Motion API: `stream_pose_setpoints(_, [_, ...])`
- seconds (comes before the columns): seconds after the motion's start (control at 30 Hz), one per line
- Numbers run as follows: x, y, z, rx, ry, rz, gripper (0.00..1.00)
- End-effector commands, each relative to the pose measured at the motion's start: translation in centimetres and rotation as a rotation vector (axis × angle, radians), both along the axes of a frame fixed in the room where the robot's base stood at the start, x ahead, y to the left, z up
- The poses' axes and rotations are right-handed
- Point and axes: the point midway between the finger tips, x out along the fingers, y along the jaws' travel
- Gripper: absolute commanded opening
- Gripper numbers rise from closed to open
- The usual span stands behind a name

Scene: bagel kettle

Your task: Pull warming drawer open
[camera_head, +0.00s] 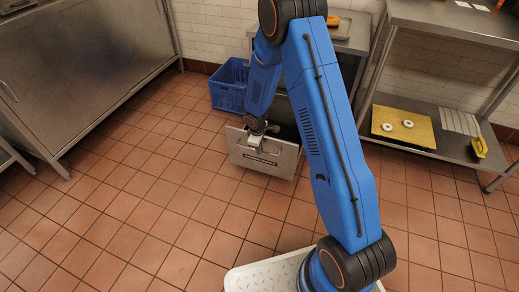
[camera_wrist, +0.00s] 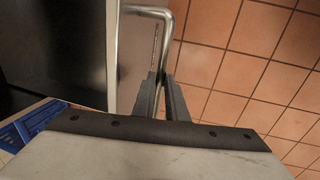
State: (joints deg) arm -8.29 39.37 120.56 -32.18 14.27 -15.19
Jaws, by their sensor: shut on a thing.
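The warming drawer (camera_head: 243,159) stands low near the back wall with its steel front pulled out from its housing. Its dark inside shows behind the front, mostly covered by my arm. My gripper (camera_head: 256,141) is at the upper part of the drawer front. In the wrist view, my gripper (camera_wrist: 164,90) is shut on the drawer's bent steel handle (camera_wrist: 166,30). The drawer front (camera_wrist: 132,45) shows beside the handle, with the dark drawer inside (camera_wrist: 60,50) to its left.
A blue crate (camera_head: 228,88) stands on the floor behind and left of the drawer. A steel cabinet (camera_head: 85,60) is at left. At right, a steel shelf (camera_head: 455,147) holds a yellow board (camera_head: 403,125) with two bagels. Tiled floor (camera_head: 150,200) in front is clear.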

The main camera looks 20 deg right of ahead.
Motion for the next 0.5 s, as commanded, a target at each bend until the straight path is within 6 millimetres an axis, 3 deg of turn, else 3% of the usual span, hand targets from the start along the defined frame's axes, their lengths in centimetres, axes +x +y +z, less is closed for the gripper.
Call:
stream_pose_setpoints(0.27, [-0.03, -0.07, 0.02, -0.001, 0.001, 0.000, 0.00])
stream_pose_setpoints(0.3, [-0.03, -0.07, 0.02, -0.001, 0.001, 0.000, 0.19])
stream_pose_setpoints(0.33, [-0.02, -0.06, 0.02, -0.001, 0.001, 0.000, 0.27])
stream_pose_setpoints(0.37, [-0.02, -0.06, 0.02, -0.001, 0.001, 0.000, 0.31])
stream_pose_setpoints(0.5, [-0.02, -0.04, 0.01, -0.001, 0.001, 0.000, 0.31])
